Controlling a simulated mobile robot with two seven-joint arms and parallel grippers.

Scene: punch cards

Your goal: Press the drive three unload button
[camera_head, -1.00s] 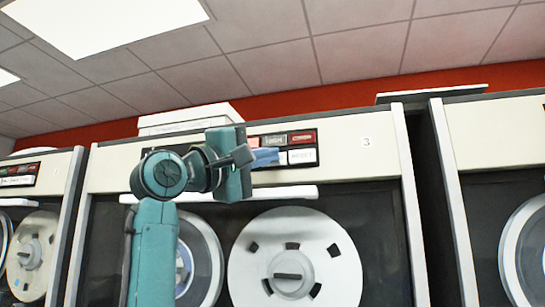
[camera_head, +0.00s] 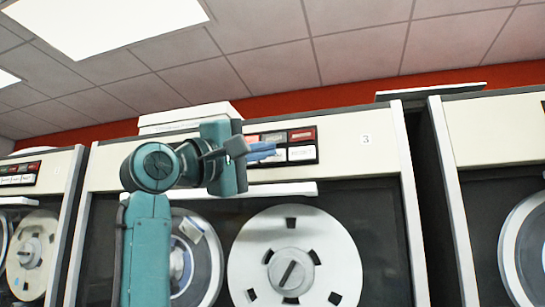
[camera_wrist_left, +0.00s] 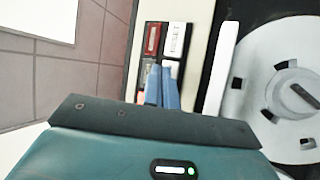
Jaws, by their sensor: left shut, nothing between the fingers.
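Drive three (camera_head: 340,150) is the cream-topped tape cabinet with a "3" label at its upper right. Its black button panel (camera_head: 317,146) holds two rows of buttons, and it also shows in the left wrist view (camera_wrist_left: 163,54). A red button (camera_head: 303,134) is at its upper right and a white button (camera_head: 301,154) below it. Contact cannot be told. My right gripper is out of view.
A white ledge (camera_head: 285,189) runs just below the panel, above the tape reel (camera_head: 295,255). Neighbouring drives stand at left (camera_head: 45,180) and right (camera_head: 490,150). A white box (camera_head: 190,117) lies on top of drive three.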

